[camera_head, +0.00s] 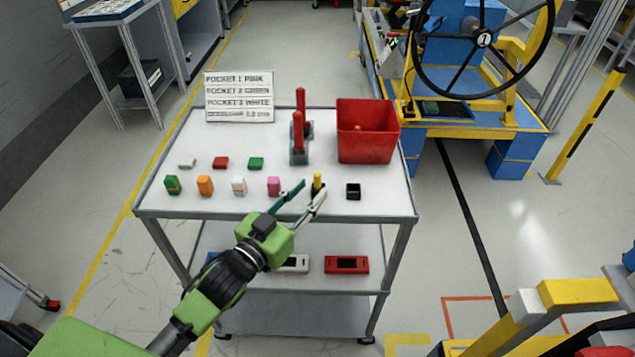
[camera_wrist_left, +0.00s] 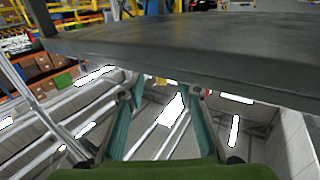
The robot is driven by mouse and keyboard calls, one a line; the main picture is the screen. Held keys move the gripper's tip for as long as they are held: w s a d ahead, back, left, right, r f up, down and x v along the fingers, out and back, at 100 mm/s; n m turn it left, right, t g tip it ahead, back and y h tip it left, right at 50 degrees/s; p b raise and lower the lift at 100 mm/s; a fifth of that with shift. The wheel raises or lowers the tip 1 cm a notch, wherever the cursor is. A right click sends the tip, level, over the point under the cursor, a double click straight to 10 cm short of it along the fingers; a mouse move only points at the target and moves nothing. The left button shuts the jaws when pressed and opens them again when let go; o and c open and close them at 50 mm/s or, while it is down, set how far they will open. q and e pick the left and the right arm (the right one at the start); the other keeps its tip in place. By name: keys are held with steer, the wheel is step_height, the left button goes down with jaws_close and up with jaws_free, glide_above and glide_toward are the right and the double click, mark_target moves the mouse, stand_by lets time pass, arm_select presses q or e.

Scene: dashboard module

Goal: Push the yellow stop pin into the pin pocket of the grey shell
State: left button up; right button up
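The yellow stop pin (camera_head: 317,179) stands upright on the table top near its front edge. My left gripper (camera_head: 313,188) is open at this edge. In the head view its fingertips overlap the pin's lower part; I cannot tell whether they touch it. In the left wrist view the open fingers (camera_wrist_left: 162,93) have nothing between them, and the table edge is close by. A light grey piece with a dark window (camera_head: 293,263), possibly the grey shell, lies on the lower shelf, partly hidden by my arm. Its pin pocket cannot be made out. My right gripper is not in view.
On the table top (camera_head: 215,203) are a black block (camera_head: 353,191), a pink block (camera_head: 273,186), several other coloured blocks, two upright red handles (camera_head: 298,130) and a red bin (camera_head: 366,132). A red piece (camera_head: 347,264) lies on the lower shelf. A label board (camera_head: 239,97) stands behind.

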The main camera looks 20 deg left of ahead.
mark_target(315, 183)
arm_select(q)
steer(key=p+x, duration=0.1)
steer(key=x, duration=0.3)
steer(key=shift+w+r, duration=0.1)
steer(key=shift+w, duration=0.3)
steer(key=shift+s, duration=0.1)
jaws_close()
steer(key=shift+r, duration=0.15)
